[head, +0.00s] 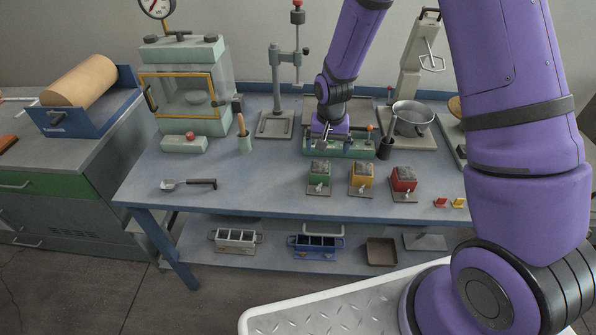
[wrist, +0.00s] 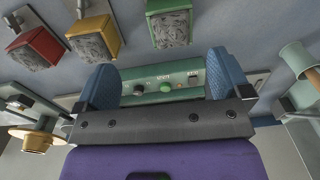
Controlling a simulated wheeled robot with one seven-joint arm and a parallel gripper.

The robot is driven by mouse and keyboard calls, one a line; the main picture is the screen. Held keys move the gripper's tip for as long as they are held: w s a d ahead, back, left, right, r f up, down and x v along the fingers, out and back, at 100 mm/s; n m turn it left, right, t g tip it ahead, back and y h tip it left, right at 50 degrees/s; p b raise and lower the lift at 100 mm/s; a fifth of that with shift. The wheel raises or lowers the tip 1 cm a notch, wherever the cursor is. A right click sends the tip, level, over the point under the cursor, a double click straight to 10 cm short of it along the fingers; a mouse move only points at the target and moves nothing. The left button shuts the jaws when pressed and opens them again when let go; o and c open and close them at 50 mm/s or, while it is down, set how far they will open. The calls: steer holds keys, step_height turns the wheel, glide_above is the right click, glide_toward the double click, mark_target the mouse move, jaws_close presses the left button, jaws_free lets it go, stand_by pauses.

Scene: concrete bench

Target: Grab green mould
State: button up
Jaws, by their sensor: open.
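The green mould (head: 319,181) stands on the bench, left-most in a row of three, with a grey rough block in its top. It shows at the top middle of the wrist view (wrist: 168,18), beyond my fingertips and apart from them. The yellow mould (head: 361,178) and the red mould (head: 403,179) stand to its right; in the wrist view the yellow one (wrist: 92,28) and the red one (wrist: 36,44) lie to its left. My gripper (head: 325,143) is over the bench behind the green mould. Its blue fingers (wrist: 166,76) are apart with nothing held.
A green machine with knobs (head: 350,146) lies close under my gripper. The bench (head: 265,200) is clear left of the green mould, apart from a trowel (head: 188,184).

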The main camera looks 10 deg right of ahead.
mark_target(319, 177)
steer(key=f, duration=0.2)
steer(key=a+f, duration=0.1)
steer(key=f, duration=0.1)
steer(key=w+f, duration=0.1)
steer(key=f, duration=0.1)
steer(key=shift+a+f, duration=0.2)
steer(key=shift+a, duration=0.1)
steer(key=shift+d+f, duration=0.2)
steer(key=shift+f, duration=2.9)
steer(key=shift+w, duration=0.1)
steer(key=c, duration=1.5)
steer(key=shift+r, duration=0.1)
